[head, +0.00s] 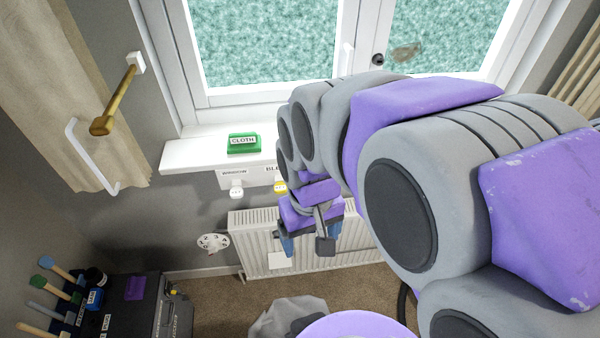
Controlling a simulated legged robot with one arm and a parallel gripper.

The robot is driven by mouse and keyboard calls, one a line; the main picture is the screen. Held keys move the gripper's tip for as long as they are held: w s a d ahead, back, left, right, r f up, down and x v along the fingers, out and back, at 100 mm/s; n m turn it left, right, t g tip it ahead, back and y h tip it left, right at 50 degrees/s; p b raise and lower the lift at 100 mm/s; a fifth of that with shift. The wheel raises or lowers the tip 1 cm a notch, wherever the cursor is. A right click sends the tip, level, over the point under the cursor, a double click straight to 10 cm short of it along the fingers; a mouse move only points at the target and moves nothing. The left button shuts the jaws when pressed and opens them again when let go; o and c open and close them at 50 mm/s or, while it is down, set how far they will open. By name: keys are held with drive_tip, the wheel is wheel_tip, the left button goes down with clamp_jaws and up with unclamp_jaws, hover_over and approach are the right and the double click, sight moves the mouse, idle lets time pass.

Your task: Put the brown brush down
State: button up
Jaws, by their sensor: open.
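My gripper (306,247) hangs in front of the white radiator, below the window sill. Its jaws are open, and I see nothing held between them. I cannot pick out a brown brush for certain in the head view. Several wooden-handled tools, one with a blue end (47,262) and one with a green end (38,282), stand at the lower left, well apart from my gripper. I cannot tell whether any of them is the brown brush. My arm covers much of the right side, and the floor below it is partly hidden.
A green block labelled CLOTH (243,144) lies on the white window sill (195,155). Below it are switches and the radiator (250,232). A dark cabinet (150,305) stands at the lower left. Some carpet (215,290) is bare.

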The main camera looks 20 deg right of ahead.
drive_tip(key=s+a+f+g, duration=0.1)
drive_tip(key=s+f, duration=0.1)
drive_tip(key=s, duration=0.7)
drive_tip(key=shift+s+n, duration=0.3)
drive_tip(key=shift+s, duration=0.05)
drive_tip(key=shift+a, duration=0.1)
wheel_tip(320, 180, down, 9)
drive_tip(key=b, duration=0.9)
drive_tip(key=shift+f, duration=0.2)
